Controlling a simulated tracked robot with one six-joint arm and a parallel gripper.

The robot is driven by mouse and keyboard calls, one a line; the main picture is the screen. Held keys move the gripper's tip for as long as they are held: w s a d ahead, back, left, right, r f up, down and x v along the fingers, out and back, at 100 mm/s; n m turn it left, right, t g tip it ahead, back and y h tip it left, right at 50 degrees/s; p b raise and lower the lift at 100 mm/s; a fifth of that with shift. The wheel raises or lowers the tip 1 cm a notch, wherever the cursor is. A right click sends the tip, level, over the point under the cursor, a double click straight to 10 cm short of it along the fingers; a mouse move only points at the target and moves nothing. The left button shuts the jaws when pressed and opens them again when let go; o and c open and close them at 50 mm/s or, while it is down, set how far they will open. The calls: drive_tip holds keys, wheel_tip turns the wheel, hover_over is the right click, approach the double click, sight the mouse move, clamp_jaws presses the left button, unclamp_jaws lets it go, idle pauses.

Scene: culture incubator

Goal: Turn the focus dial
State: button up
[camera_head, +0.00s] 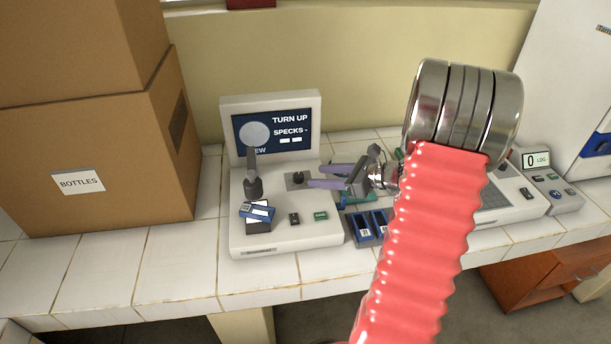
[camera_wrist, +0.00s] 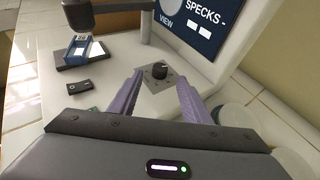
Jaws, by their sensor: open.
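The focus dial (camera_head: 298,177) is a small dark knob on a grey square plate on the white microscope station (camera_head: 290,232). In the wrist view the dial (camera_wrist: 160,70) stands between and just beyond the tips of my gripper (camera_wrist: 161,82), whose two purple fingers are apart and empty. In the head view my gripper (camera_head: 308,177) reaches in from the right, its tips close by the dial. I cannot tell whether they touch it. The station's screen (camera_head: 278,133) reads "TURN UP", "SPECKS -" and "VIEW", with a pale disc and two white boxes.
A microscope head (camera_head: 252,175) stands over a blue slide holder (camera_head: 257,212) left of the dial. Dark and green buttons (camera_head: 320,216) lie in front. Blue-topped slide trays (camera_head: 362,228) stand right of the station. Cardboard boxes (camera_head: 120,130) fill the left; a counter device (camera_head: 545,180) stands far right.

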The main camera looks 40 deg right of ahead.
sight(301, 176)
drive_tip(key=x, duration=0.6)
drive_tip(key=shift+w+a+f, duration=0.15)
drive_tip(key=shift+w, duration=0.2)
drive_tip(key=c, duration=1)
